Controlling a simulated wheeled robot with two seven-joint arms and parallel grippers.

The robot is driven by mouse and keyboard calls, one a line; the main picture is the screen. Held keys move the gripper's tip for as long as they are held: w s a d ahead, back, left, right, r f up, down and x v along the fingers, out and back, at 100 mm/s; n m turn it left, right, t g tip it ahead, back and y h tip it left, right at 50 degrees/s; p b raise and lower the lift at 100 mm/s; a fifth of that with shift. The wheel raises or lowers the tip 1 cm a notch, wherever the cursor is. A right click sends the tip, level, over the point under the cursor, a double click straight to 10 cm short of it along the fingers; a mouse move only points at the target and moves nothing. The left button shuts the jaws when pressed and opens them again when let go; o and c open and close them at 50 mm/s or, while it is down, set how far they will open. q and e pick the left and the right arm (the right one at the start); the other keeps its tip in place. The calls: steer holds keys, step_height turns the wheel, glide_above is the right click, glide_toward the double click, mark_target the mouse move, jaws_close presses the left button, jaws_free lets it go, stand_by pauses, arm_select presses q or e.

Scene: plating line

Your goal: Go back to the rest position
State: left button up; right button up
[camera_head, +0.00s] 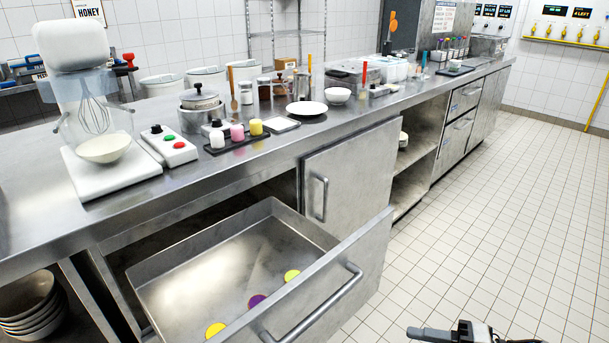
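Part of my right gripper (455,333) shows at the bottom edge, right of centre, over the tiled floor. Only dark and grey pieces of it are in view, and its fingers cannot be made out clearly. It is apart from the counter and the open drawer, and I see nothing held in the visible part. My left gripper is not in view.
An open steel drawer (190,279) juts out from the counter (265,166), with yellow and purple discs inside. A white mixer (86,105), pots and a plate (306,108) stand on the counter. The tiled floor (490,210) at right is clear.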

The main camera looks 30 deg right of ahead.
steer(key=w+a+f+m+t+h, duration=0.1)
steer(key=w+a+m+h, duration=0.2)
steer(key=w+m+h, duration=0.7)
steer(key=s+a+r+m+g, duration=0.2)
steer(key=s+a+m+g, duration=0.7)
steer(key=s+a+m, duration=0.4)
steer(key=w+a+f+t+y, duration=0.2)
steer(key=w+a+f+t, duration=0.2)
steer(key=w+a+t, duration=0.1)
steer(key=shift+n+t, duration=0.4)
steer(key=shift+t, duration=0.5)
steer(key=shift+w, duration=0.1)
